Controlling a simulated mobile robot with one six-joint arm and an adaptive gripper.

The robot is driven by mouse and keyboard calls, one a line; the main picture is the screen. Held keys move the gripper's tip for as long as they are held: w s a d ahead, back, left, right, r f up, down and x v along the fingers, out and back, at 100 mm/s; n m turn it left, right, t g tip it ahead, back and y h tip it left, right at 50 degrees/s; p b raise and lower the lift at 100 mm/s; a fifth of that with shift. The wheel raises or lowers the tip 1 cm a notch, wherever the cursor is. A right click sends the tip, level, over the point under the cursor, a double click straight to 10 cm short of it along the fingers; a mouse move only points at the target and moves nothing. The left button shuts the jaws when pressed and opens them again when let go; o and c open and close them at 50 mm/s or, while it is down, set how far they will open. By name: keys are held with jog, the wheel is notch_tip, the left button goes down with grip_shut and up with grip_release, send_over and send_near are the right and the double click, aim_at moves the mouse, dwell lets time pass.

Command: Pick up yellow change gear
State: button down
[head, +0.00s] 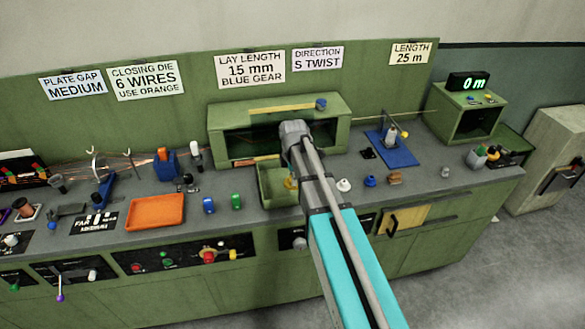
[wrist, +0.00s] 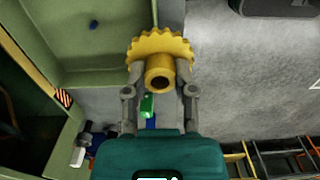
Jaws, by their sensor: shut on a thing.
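The yellow change gear (wrist: 160,48) is a toothed disc with a round bored hub facing the wrist camera. My gripper (wrist: 160,78) is shut on it, with one finger on each side of the hub. In the head view a small patch of yellow (head: 290,183) shows at the left edge of my arm, beside the green bin (head: 268,196). My arm hides most of the gripper there.
The green bin's inside (wrist: 60,25) shows at upper left in the wrist view, with a small blue piece in it. A blue stand (head: 392,150) is right.

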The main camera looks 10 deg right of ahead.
aim_at(295, 188)
jog(key=shift+s+r+p, duration=0.25)
jog(key=shift+s+r, duration=0.1)
jog(key=shift+s, duration=0.45)
jog(key=shift+s+r+p, duration=0.2)
jog(key=shift+s+r, duration=0.15)
jog(key=shift+s, duration=0.4)
